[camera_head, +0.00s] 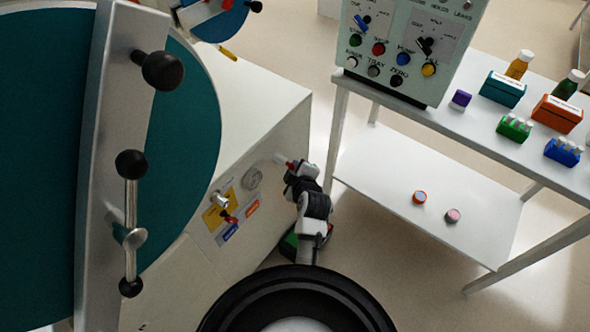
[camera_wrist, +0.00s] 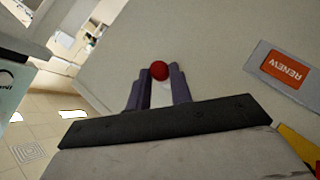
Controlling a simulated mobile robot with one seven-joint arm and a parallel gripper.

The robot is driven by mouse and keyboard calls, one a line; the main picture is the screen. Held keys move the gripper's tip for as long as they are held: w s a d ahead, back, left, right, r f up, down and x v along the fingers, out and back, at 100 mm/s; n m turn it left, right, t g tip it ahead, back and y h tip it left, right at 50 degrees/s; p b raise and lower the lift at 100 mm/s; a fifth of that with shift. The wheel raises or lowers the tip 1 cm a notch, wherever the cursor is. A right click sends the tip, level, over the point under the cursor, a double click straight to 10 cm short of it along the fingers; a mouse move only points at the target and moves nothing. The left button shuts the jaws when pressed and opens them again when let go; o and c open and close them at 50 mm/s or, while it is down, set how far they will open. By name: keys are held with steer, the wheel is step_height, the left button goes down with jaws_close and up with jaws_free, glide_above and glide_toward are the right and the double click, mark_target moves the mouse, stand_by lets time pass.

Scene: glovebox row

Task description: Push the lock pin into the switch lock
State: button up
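A small red ball-shaped head (camera_head: 287,163), apparently the lock pin's, shows at my gripper's tip by the pale panel. In the wrist view the red ball (camera_wrist: 159,70) sits between my two grey fingertips, with a whitish patch below it. My gripper (camera_head: 294,167) points at the panel's right end, and its fingers stand apart with the ball in the gap. I cannot tell whether they grip it. A pale round fitting (camera_head: 279,158), perhaps the switch lock, shows just beyond the ball. The pin's shaft and how deep it sits are hidden.
Left of my gripper, the panel carries a round grey disc (camera_head: 252,178), a metal knob (camera_head: 219,199) and a yellow label plate (camera_head: 217,216). A white table (camera_head: 420,192) stands to the right, with floor between.

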jaws_close()
steer(key=shift+s+d+b, duration=0.35)
steer(key=shift+s+d, duration=0.4)
steer(key=shift+d, duration=0.25)
steer(key=shift+s+d+b, duration=0.3)
steer(key=shift+s+d, duration=0.4)
steer(key=shift+d, duration=0.3)
stand_by(0.9)
steer(key=s+d, duration=0.1)
steer(key=d, duration=0.1)
steer(key=s+d+b, duration=0.1)
steer(key=s+d, duration=0.1)
stand_by(0.7)
stand_by(0.4)
